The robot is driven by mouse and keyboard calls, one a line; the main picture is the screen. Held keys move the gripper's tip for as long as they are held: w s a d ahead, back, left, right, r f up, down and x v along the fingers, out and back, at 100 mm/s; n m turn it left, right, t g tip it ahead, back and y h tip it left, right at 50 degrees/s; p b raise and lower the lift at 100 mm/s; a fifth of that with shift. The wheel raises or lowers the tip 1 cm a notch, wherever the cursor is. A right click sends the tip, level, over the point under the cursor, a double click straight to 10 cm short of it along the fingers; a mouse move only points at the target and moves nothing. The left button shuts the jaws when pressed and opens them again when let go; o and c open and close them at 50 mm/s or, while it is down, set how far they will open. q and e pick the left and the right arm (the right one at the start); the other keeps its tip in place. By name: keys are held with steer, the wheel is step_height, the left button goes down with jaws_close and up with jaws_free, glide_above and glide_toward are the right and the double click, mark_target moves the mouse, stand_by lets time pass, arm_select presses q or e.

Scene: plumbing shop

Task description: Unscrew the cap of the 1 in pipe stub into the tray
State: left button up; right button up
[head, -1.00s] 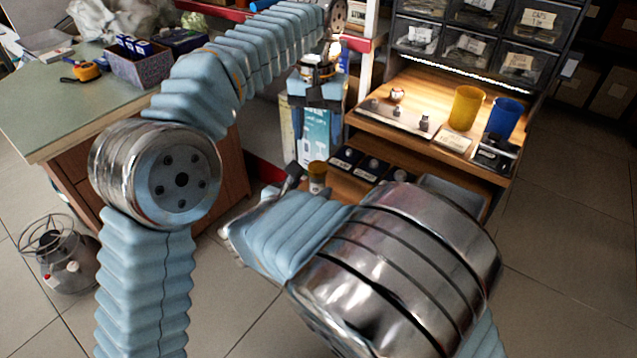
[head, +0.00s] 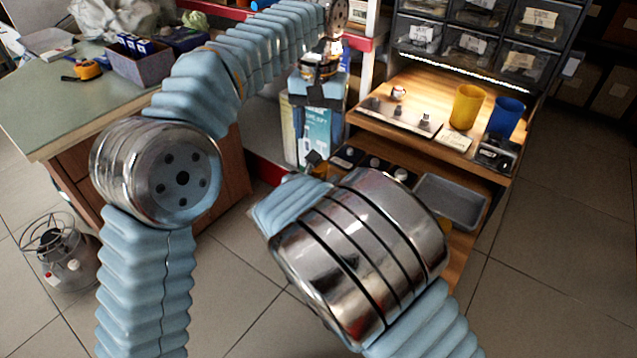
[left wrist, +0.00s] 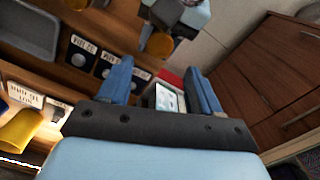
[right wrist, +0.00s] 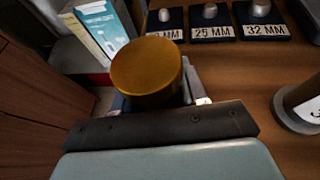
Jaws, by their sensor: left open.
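A round brass cap (right wrist: 147,68) fills the middle of the right wrist view, in front of my right gripper. It hides most of the fingers, so I cannot tell whether they close on it. The cap also shows in the left wrist view (left wrist: 158,43), beside my right gripper's dark finger. In the head view the right gripper (head: 313,160) is by the lower shelf, partly behind my arm. Any pipe below the cap is hidden. My left gripper (head: 318,98) is open and empty above it; its spread fingers show in the left wrist view. The grey tray (head: 450,203) lies empty on the lower shelf.
Dark stands with silver pieces, labelled 25 MM (right wrist: 212,32) and 32 MM (right wrist: 267,30), stand beyond the cap. Yellow (head: 466,107) and blue (head: 505,117) cups stand on the upper shelf.

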jaws_close()
